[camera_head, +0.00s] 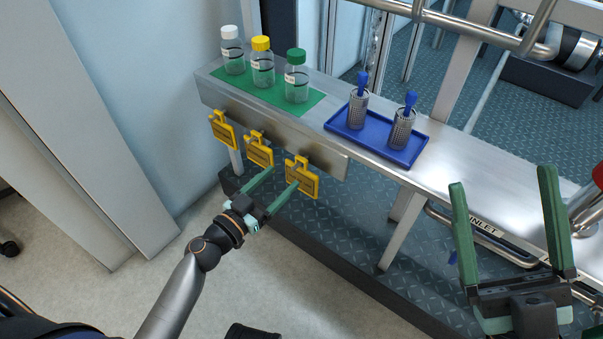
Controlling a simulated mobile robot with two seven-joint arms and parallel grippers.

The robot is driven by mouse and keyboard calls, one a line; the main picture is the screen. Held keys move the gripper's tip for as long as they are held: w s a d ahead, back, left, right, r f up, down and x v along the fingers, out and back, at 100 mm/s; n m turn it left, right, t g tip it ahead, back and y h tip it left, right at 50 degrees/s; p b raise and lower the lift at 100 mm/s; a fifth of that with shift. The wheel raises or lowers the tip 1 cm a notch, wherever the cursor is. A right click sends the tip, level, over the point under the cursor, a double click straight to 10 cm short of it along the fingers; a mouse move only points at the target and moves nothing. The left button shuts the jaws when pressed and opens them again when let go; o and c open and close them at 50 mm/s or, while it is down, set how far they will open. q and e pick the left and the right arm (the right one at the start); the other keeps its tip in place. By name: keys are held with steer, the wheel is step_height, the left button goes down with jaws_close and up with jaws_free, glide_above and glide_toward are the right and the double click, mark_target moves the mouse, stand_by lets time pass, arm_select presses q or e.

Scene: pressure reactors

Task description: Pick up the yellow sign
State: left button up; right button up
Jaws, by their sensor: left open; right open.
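Three yellow signs hang in a row on the front face of the steel bench: a left one (223,130), a middle one (259,149) and a right one (302,178). Each has a yellow handle or loop at its top. My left gripper (283,178) is open in front of the bench, its green fingers pointing up towards the middle and right signs. One fingertip appears close to the right sign's left edge; I cannot tell whether it touches. My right gripper (503,190) is open and empty at the lower right, in front of the bench's right part.
On the steel bench (480,182), a green mat (268,97) bears bottles with white (232,51), yellow (262,63) and green (296,76) caps. A blue tray (376,140) holds two metal mesh cylinders with blue tops. Pipes and an "INLET" label (484,226) are near my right gripper.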

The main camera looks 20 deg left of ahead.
mark_target(301, 175)
arm_select(q)
steer(key=shift+d+f+p+x, duration=0.15)
steer(key=shift+p+x, duration=0.3)
steer(key=shift+x, duration=0.95)
steer(key=shift+d+f+p+x, duration=0.15)
steer(key=shift+p+x, duration=0.25)
steer(key=shift+x, duration=1.05)
steer(key=shift+s+r, duration=0.1)
steer(key=shift+s, duration=0.05)
jaws_close()
